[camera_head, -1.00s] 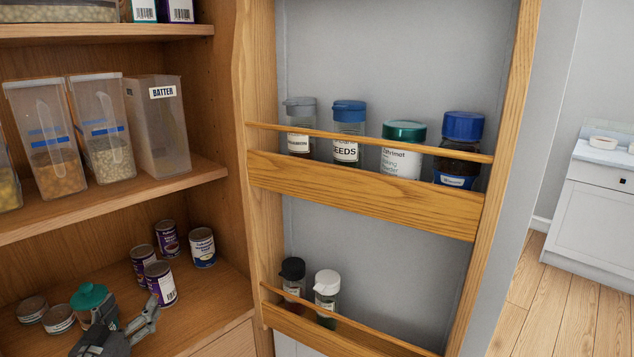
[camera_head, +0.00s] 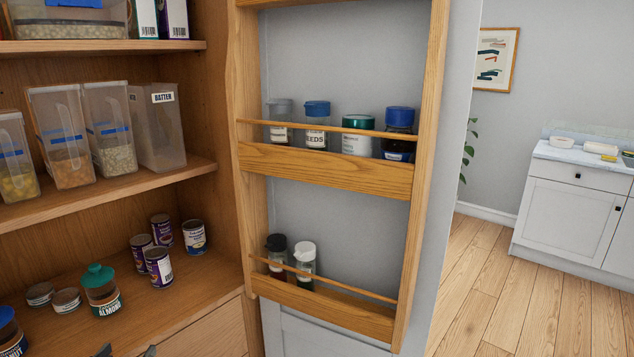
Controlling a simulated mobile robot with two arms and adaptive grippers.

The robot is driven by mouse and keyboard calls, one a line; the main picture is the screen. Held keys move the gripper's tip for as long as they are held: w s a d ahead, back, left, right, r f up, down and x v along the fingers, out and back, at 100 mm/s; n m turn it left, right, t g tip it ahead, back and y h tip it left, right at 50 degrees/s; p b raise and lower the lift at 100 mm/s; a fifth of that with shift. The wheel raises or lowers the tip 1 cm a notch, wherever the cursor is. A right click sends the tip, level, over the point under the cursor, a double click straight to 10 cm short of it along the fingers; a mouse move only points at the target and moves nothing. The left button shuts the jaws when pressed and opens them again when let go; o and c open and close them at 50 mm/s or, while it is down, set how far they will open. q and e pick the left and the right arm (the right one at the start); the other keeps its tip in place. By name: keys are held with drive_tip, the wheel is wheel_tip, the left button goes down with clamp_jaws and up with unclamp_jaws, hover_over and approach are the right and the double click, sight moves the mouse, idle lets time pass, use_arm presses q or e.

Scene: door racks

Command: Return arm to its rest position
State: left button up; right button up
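Only the dark fingertips of one gripper (camera_head: 128,351) show at the bottom edge of the head view, apart from each other and with nothing seen between them. They lie in front of the lower cupboard shelf, below a jar with a teal lid and an ALMOND label (camera_head: 102,291). The rest of that arm is below the picture. It appears to be my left gripper. My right gripper is not in view.
The open door has an upper rack (camera_head: 320,168) with several jars and a lower rack (camera_head: 325,305) with two jars. Cans (camera_head: 158,267) and clear bins (camera_head: 157,127) stand on the cupboard shelves. Open wooden floor (camera_head: 500,290) lies at the right.

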use_arm(q)
drive_tip(key=s+d+f+m+g, duration=0.1)
drive_tip(key=s+d+f+g, duration=0.3)
drive_tip(key=s+d+f, duration=0.3)
drive_tip(key=s+d+f+g, duration=0.3)
drive_tip(key=s+d+f, duration=0.2)
drive_tip(key=s, duration=0.4)
drive_tip(key=s+d+f+m+g+h, duration=0.1)
drive_tip(key=s+d+g, duration=0.4)
drive_tip(key=s, duration=0.7)
wheel_tip(320, 180, down, 26)
drive_tip(key=s+g, duration=0.1)
drive_tip(key=s, duration=0.1)
drive_tip(key=s+a+f+g, duration=0.1)
drive_tip(key=s+a+f, duration=0.1)
drive_tip(key=s+f, duration=1.4)
drive_tip(key=shift+s+a+f+m+g, duration=0.3)
drive_tip(key=shift+s+a+m, duration=0.1)
drive_tip(key=shift+s, duration=0.25)
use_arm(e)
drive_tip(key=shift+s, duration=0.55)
use_arm(q)
drive_tip(key=shift+c, duration=0.5)
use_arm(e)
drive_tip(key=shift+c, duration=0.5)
